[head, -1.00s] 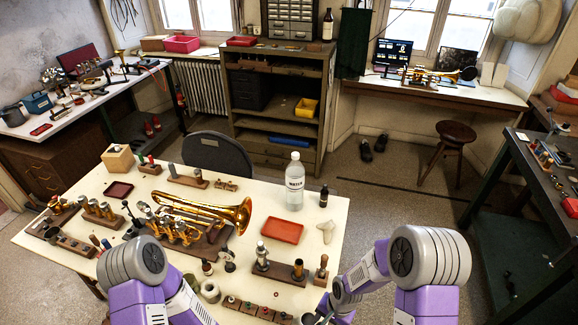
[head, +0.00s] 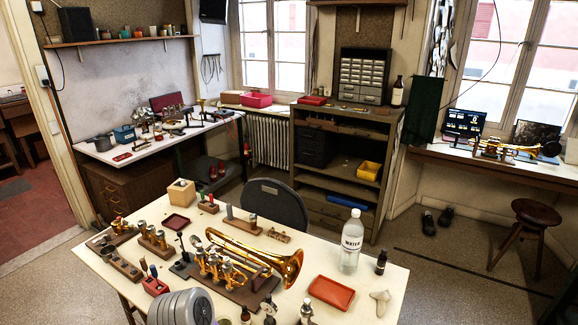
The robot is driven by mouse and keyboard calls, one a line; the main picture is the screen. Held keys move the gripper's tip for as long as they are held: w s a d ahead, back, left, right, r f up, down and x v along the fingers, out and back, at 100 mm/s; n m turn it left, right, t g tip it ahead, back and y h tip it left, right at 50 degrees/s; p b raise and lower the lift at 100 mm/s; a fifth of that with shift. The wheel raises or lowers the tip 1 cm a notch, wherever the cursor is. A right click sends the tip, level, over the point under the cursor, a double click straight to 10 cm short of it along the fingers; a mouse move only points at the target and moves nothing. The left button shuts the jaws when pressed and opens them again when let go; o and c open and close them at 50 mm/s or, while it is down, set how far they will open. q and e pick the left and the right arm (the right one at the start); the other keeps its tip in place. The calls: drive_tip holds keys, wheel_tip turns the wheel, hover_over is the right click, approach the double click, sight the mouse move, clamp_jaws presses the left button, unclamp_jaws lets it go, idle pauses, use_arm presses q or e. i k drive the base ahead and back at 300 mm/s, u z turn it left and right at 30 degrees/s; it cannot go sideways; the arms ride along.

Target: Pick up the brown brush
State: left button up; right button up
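I cannot pick out a brown brush for certain in the head view; the small tools are too small to tell apart. The cream work table (head: 345,285) fills the lower middle. On it a brass trumpet (head: 262,255) lies by a brown wooden block with upright valves. Wooden holders (head: 122,264) with small upright parts stand at the table's left side. A red holder (head: 154,286) with a few handles stands near the front. Neither gripper is in view; only a grey and purple joint of my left arm shows at the bottom edge.
A clear water bottle (head: 351,242) and a small dark bottle (head: 381,262) stand at the table's right. A red tray (head: 331,292) lies in front of them. A dark chair (head: 277,202) stands behind the table. A white side bench (head: 157,140) with many tools is at the left.

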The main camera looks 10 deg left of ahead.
sight(142, 261)
drive_tip(key=u, duration=0.4)
drive_tip(key=k, duration=0.5)
drive_tip(key=u, duration=1.1)
drive_tip(key=i, duration=1)
drive_tip(key=z, duration=0.4)
